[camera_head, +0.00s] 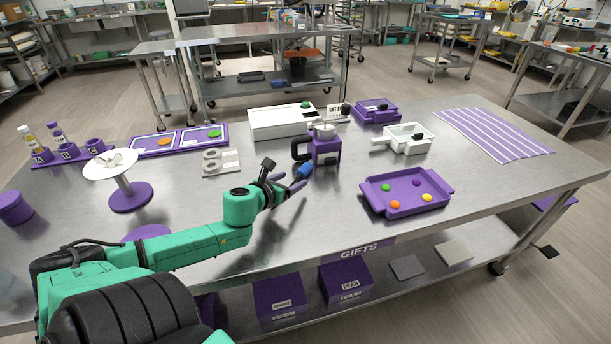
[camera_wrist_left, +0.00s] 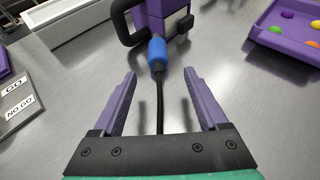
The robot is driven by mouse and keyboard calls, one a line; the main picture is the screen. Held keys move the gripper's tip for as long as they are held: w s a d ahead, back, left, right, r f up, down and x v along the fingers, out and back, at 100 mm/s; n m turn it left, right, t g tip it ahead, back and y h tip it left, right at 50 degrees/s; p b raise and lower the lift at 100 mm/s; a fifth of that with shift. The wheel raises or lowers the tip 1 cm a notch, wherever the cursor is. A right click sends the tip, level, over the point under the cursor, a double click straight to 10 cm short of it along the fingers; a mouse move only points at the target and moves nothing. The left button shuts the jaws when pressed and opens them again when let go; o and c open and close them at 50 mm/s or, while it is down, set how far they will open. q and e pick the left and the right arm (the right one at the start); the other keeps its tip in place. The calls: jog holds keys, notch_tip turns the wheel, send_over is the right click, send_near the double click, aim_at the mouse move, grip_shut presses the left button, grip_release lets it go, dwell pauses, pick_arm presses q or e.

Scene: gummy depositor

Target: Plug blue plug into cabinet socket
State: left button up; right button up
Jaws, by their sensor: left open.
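The blue plug (camera_head: 305,171) lies on the steel table at the foot of a purple device (camera_head: 327,150). In the left wrist view the blue plug (camera_wrist_left: 158,54) points at the purple body (camera_wrist_left: 158,24), and its black cable (camera_wrist_left: 160,105) runs back between my fingers. Whether plug and device touch is unclear. My left gripper (camera_head: 293,183) is open, its purple fingers either side of the cable line, with the plug just beyond the fingertips (camera_wrist_left: 160,74). A white cabinet-like box (camera_head: 280,124) stands behind; I cannot make out a socket for certain. My right gripper is out of view.
A purple tray (camera_head: 390,205) with several coloured gummies lies to the right. A GO/NO GO gauge block (camera_head: 221,163) lies left of the device. A white dish stand (camera_head: 128,191) is further left. The striped mat (camera_head: 493,130) area is clear.

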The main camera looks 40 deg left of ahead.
aim_at(299, 174)
pick_arm(q)
jog(key=x, duration=0.3)
jog(key=b+x, duration=0.1)
jog(key=x, duration=0.1)
jog(key=shift+w+a, duration=0.3)
jog(key=shift+w, duration=0.1)
jog(key=shift+w+f, duration=0.2)
jog(key=shift+w, duration=0.25)
grip_shut()
